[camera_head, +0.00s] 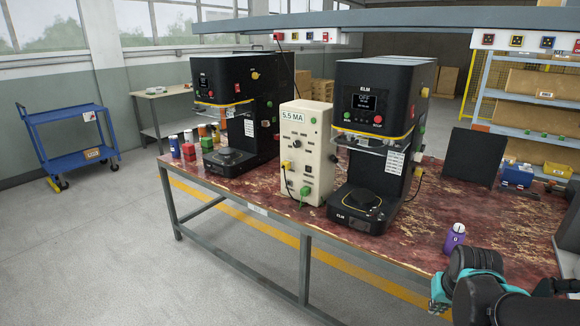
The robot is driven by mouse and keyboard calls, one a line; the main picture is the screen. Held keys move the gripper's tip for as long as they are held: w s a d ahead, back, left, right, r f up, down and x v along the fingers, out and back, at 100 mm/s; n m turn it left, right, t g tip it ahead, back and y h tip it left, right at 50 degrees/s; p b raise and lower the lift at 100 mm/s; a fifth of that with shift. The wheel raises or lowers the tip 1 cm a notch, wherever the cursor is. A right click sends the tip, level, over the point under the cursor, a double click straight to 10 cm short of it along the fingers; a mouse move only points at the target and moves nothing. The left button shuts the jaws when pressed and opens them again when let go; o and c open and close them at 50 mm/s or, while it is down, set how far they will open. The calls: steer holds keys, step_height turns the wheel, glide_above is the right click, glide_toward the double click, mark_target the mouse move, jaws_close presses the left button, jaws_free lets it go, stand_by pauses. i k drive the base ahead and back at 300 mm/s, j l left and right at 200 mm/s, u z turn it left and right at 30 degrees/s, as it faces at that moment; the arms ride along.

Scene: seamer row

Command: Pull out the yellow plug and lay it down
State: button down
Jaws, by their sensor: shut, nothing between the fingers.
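A yellow plug (287,166) sits in the front of the white box (314,129) marked 5.5 MA, left of centre, with a dark cable hanging from it. A green plug (304,192) sits lower on the same box. Another small yellow piece (419,171) with a dark cable shows on the side of the right black machine. My gripper (438,299) is at the lower right, partly seen with teal parts, in front of the table edge and well apart from the yellow plug. It is shut and empty; its fingertips are small and hard to make out.
Two black seamers (236,104) (379,134) flank the box on a worn red table (400,237). A purple bottle (455,238) stands near my gripper. A dark panel (471,157) stands behind. The tabletop is bare between the right seamer and the bottle.

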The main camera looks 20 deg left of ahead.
mark_target(285, 164)
steer(key=u, duration=2.25)
steer(key=i+l, duration=0.15)
steer(key=l, duration=0.25)
steer(key=i+l, duration=0.1)
steer(key=l, duration=0.3)
steer(key=i+l, duration=0.15)
steer(key=l, duration=0.25)
